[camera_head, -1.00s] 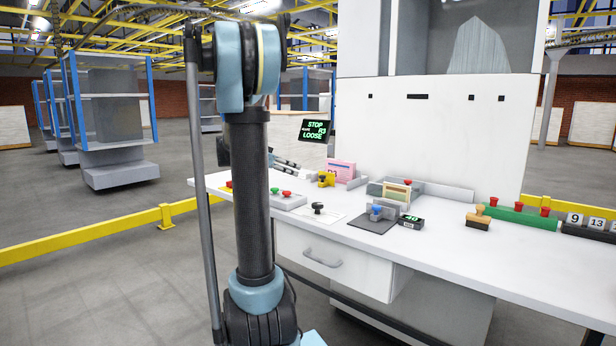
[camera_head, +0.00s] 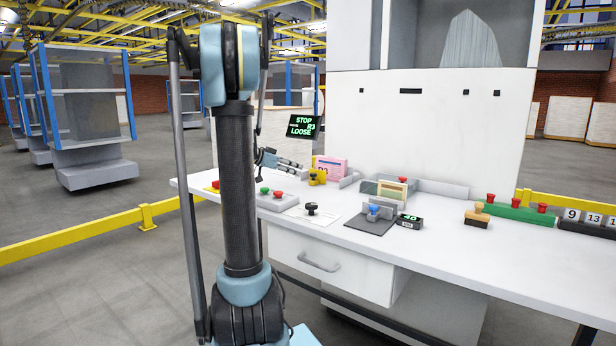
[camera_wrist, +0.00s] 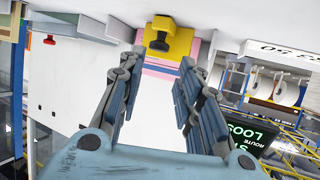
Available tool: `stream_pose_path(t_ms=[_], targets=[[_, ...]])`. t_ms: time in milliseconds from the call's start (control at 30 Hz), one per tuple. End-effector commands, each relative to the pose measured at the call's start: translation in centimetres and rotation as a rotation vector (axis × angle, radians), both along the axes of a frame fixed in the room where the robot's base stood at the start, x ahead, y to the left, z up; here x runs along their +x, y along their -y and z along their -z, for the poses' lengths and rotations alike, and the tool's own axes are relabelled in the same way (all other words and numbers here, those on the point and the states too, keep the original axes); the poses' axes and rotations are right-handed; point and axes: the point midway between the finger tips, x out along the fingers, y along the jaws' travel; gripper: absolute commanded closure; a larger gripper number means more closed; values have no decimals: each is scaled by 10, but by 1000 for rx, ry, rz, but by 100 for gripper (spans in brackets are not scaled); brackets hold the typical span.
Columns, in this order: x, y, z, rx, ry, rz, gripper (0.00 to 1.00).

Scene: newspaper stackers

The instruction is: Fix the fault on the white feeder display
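A black display (camera_head: 303,126) with green text reading STOP, R3 and LOOSE stands above the bench's left end; it also shows in the wrist view (camera_wrist: 252,137), rotated and partly behind my gripper. My gripper (camera_head: 284,162) is just below the display in the head view, left of a yellow block (camera_head: 317,176). In the wrist view my gripper (camera_wrist: 160,62) has its two fingers apart with nothing between them. The yellow block (camera_wrist: 180,42) with a black knob lies beyond the fingertips. A pink card (camera_head: 331,167) stands behind the block.
The white bench (camera_head: 440,245) carries a grey box with green and red buttons (camera_head: 275,198), a black-knobbed stamp (camera_head: 311,209), a card holder (camera_head: 385,189), a small display reading 40 (camera_head: 409,220), and a green rack with red knobs (camera_head: 515,209). A white panel (camera_head: 430,130) rises behind.

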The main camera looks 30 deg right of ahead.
Motion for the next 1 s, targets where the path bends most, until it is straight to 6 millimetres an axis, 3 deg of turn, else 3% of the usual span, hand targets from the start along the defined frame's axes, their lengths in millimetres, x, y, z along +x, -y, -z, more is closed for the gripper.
stream_pose_path(t_ms=[300, 500, 933, 967, 1000], targets=[[0, 52, 21, 1, 1, 3, 68], [0, 72, 30, 1, 1, 1, 68], [0, 80, 33, 0, 0, 0, 68], [0, 80, 33, 0, 0, 0, 70], [0, 80, 33, 0, 0, 0, 79]])
